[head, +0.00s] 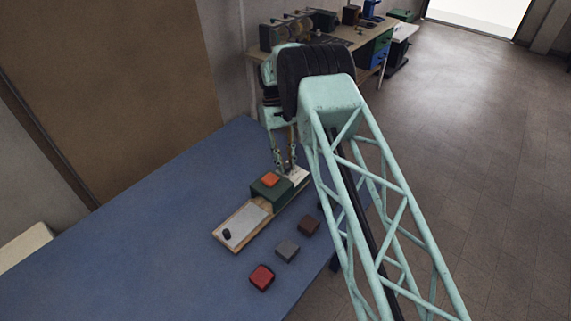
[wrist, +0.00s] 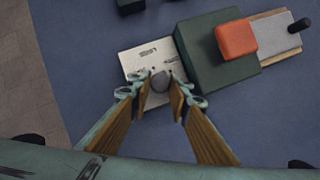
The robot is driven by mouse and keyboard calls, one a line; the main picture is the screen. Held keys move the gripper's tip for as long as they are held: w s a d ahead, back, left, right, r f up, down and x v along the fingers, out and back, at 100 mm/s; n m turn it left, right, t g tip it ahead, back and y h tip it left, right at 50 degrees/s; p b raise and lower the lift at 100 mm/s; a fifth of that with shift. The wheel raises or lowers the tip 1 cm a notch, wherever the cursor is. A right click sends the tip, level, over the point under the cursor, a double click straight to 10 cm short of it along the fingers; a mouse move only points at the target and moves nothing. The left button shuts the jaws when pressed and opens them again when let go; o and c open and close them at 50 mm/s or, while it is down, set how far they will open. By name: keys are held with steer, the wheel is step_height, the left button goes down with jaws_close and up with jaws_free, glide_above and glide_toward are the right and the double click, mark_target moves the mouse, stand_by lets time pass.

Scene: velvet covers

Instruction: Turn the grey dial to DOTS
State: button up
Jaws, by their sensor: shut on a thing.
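The grey dial (wrist: 160,82) sits on a light metal plate (wrist: 135,62) with small dark lettering that I cannot read well. In the wrist view my gripper (wrist: 161,87) has a finger on either side of the dial and is shut on it. The dial's pointer and its setting cannot be told. In the head view my gripper (head: 284,168) reaches down to the plate (head: 299,174) at the far end of the wooden-based device. The dial itself is hidden there.
Next to the plate is a dark green block (head: 263,193) with an orange-red box (head: 271,180) on top. A pale panel with a black knob (head: 227,234) is at the near end. Red (head: 262,277), grey (head: 288,250) and brown (head: 309,225) boxes lie nearby. The blue table (head: 140,240) is clear at left.

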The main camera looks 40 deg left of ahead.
steer(key=shift+w+d+m+g+y, duration=0.1)
steer(key=shift+m+g+y, duration=0.2)
steer(key=shift+m, duration=0.8)
steer(key=shift+m+g+y, duration=0.2)
steer(key=shift+m+g, duration=0.2)
steer(key=shift+m, duration=0.7)
steer(key=o, duration=0.9)
steer(key=shift+c, duration=0.2)
steer(key=shift+r, duration=0.1)
steer(key=v, duration=1.1)
steer(key=shift+r, duration=0.35)
steer(key=shift+w+r, duration=0.1)
